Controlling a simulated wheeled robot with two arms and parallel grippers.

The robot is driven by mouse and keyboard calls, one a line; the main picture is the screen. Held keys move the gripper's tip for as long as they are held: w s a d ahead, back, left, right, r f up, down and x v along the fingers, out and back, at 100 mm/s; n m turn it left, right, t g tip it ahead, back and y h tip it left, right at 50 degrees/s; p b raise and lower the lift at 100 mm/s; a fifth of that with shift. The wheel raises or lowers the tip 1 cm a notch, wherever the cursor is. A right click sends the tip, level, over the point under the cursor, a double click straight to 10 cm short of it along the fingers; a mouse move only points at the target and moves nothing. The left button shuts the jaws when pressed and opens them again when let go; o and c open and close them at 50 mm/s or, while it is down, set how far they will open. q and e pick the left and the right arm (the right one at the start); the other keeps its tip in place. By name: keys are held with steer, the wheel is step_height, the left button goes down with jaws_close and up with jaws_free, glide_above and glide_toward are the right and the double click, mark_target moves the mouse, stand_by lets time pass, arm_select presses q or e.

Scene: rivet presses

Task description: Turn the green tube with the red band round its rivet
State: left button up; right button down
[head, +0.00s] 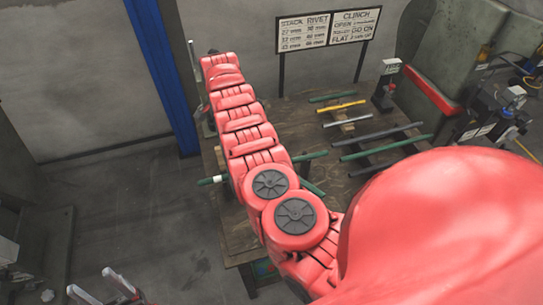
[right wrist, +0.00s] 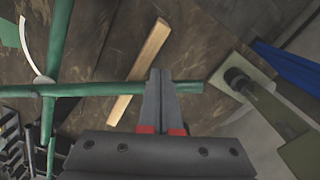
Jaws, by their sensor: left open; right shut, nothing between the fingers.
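Green tubes show in both views, but I see no red band on any, so I cannot tell which is the task's tube. In the right wrist view a green tube (right wrist: 105,89) runs across the picture and crosses another green tube (right wrist: 58,45) at the left. My right gripper (right wrist: 159,72) is shut and empty, its fingertips over the first tube near its right end; contact is unclear. In the head view a green tube with a white band (head: 211,181) sticks out left of my right arm. My left gripper (head: 92,281) is open, low at the left, away from the bench. No rivet is clear.
The workbench (head: 238,238) also holds a yellow bar (head: 341,106), a grey tube (head: 345,121), more green tubes (head: 385,148) and a small press (head: 388,86). A sign (head: 328,30) stands behind. My right arm hides much of the bench. A wooden strip (right wrist: 142,66) lies near my right fingers.

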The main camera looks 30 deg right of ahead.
steer(key=d+b, duration=0.1)
steer(key=b, duration=0.2)
steer(key=d+m+b, duration=0.1)
steer(key=b, duration=0.2)
steer(key=shift+w+d+f+m+b, duration=0.2)
steer(key=shift+w+m+b, duration=0.1)
steer(key=shift+w+b, duration=0.1)
steer(key=shift+r, duration=0.2)
steer(key=shift+a, duration=0.15)
steer(key=shift+s+a+p, duration=0.3)
steer(key=shift+a+p, duration=0.25)
steer(key=shift+a, duration=0.3)
